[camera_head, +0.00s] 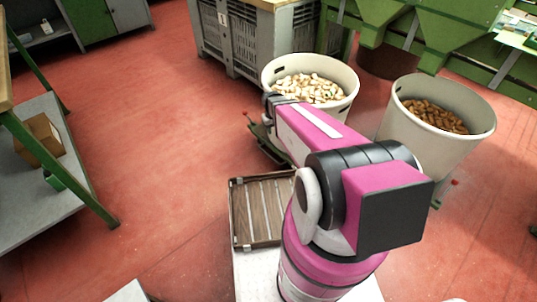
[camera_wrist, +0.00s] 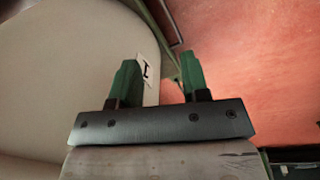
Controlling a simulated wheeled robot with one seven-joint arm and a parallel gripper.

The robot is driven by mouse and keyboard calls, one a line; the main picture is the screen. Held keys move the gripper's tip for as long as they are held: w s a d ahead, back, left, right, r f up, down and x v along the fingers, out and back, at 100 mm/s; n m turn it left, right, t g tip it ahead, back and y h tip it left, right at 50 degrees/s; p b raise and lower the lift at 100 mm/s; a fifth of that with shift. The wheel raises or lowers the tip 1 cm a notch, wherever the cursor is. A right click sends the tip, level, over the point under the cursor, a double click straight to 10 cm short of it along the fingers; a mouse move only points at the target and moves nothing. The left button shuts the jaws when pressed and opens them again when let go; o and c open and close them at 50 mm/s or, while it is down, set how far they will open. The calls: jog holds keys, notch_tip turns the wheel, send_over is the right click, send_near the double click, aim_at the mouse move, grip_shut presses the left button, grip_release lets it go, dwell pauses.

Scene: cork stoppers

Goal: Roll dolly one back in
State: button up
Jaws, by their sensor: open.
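A white round bin (camera_head: 335,112) of pale corks stands beyond my arm. A green dolly (camera_head: 265,147) shows at its lower left, with a small upright piece at its corner; my arm hides much of it. In the wrist view, the bin's pale wall (camera_wrist: 60,70) fills the left side and bears a white label (camera_wrist: 146,72) with one dark stroke. My gripper (camera_wrist: 158,75) is open there, its two green fingers apart. A thin grey-green bar shows beyond and between the fingertips. I cannot tell whether the fingers touch it. The head view hides the fingers.
A second white bin (camera_head: 435,135) with brown corks stands to the right. A grey crate (camera_head: 235,42) marked 1 and green machinery (camera_head: 455,35) stand behind. A shelf unit (camera_head: 38,190) stands at left. Red floor (camera_head: 150,120) is clear between the shelf and the dolly.

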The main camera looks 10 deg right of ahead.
aim_at(268, 155)
jog(key=w+f+n, duration=0.1)
jog(key=w+f, duration=0.2)
jog(key=f, duration=0.7)
jog(key=w+f+n, duration=0.1)
jog(key=w+f, duration=0.3)
jog(key=f, duration=0.6)
jog(key=w+a+f+n, duration=0.1)
jog(key=w+f, duration=0.2)
jog(key=f, duration=0.7)
jog(key=shift+w+a+f+n+t+h, duration=0.1)
jog(key=shift+w+f+n+t+h, duration=0.1)
jog(key=shift+n+t+h, duration=0.15)
grip_shut()
